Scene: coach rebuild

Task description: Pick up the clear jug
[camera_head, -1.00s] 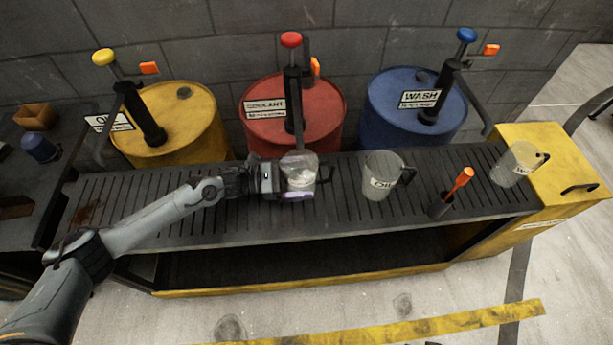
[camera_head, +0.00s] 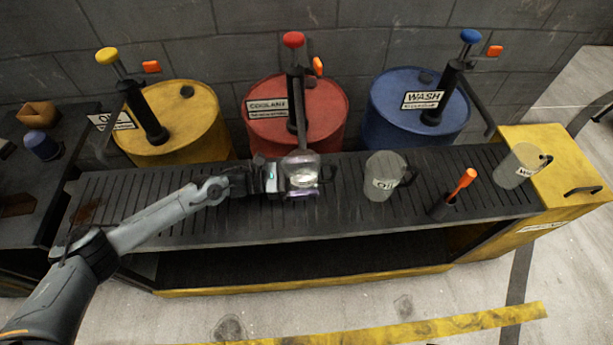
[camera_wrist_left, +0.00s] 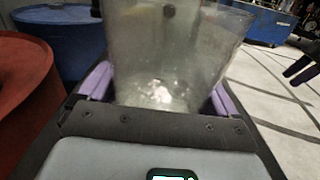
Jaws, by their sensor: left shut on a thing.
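The clear jug (camera_head: 303,174) is on the slotted rack in front of the red drum, with its handle on the right. My left gripper (camera_head: 301,178) comes in from the left and is shut on it, with purple fingers on either side of the body. In the left wrist view the clear jug (camera_wrist_left: 165,50) fills the space between the purple fingers of the left gripper (camera_wrist_left: 160,93). I cannot tell whether the jug's base touches the rack.
Another jug (camera_head: 518,167) is at the far right. Yellow (camera_head: 185,115), red (camera_head: 325,105) and blue drums (camera_head: 385,97) with pumps stand behind.

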